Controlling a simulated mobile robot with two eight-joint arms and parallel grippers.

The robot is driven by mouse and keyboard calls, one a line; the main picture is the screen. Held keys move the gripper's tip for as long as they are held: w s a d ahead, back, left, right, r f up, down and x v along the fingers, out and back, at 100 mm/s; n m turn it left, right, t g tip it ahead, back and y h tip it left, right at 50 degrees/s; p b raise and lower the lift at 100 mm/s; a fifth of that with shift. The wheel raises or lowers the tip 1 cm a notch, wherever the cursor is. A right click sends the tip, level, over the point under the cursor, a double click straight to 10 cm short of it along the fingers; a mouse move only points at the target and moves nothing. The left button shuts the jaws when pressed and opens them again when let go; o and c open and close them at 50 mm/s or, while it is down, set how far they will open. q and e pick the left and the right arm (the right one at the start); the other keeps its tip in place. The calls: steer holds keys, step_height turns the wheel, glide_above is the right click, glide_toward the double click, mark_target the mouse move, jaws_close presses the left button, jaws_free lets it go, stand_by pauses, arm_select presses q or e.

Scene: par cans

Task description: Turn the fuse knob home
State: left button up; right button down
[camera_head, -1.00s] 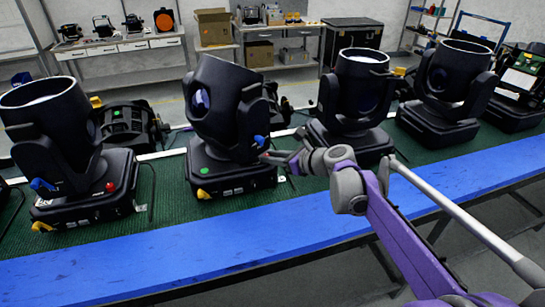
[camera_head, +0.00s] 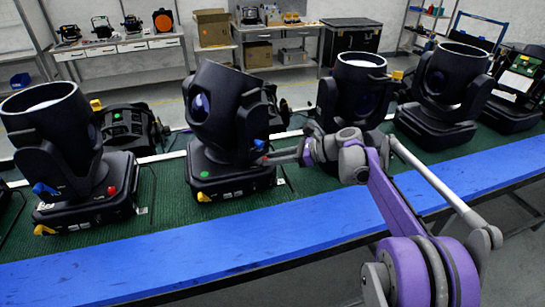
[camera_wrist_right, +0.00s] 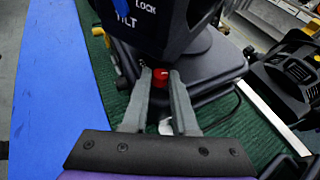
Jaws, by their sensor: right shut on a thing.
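The fuse knob (camera_wrist_right: 160,74) is a small red knob low on the side of a black moving-head lamp (camera_head: 222,110), the second from the left in the head view. My right gripper (camera_head: 266,160) reaches this lamp's base from the right. In the right wrist view my right gripper (camera_wrist_right: 161,80) has one finger on each side of the red knob and is shut on it. The fingers hide part of the knob, and its turn angle cannot be read. My left gripper is not in view.
Several similar lamps stand in a row on the green mat (camera_head: 165,205), including a tilted one (camera_head: 445,95) at right. A blue strip (camera_head: 180,255) runs along the bench's front edge. Shelves and a side table (camera_head: 125,45) stand behind.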

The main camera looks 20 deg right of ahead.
steer(key=n+g+p, duration=0.1)
steer(key=g, duration=0.1)
steer(key=w+n+g+y, duration=0.1)
steer(key=n+g, duration=0.1)
steer(key=shift+d+r+n+y+p, duration=0.15)
steer(key=shift+n+y+p, duration=0.15)
steer(key=shift+p, duration=0.1)
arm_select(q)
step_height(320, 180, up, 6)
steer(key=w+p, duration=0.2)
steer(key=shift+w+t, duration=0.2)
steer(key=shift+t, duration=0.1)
arm_select(e)
steer(key=shift+w+n+g, duration=0.2)
steer(key=shift+n+g, duration=1.4)
steer(key=shift+g, duration=0.3)
steer(key=c, duration=0.7)
jaws_free()
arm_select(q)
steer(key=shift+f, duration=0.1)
arm_select(e)
steer(key=shift+f, duration=0.2)
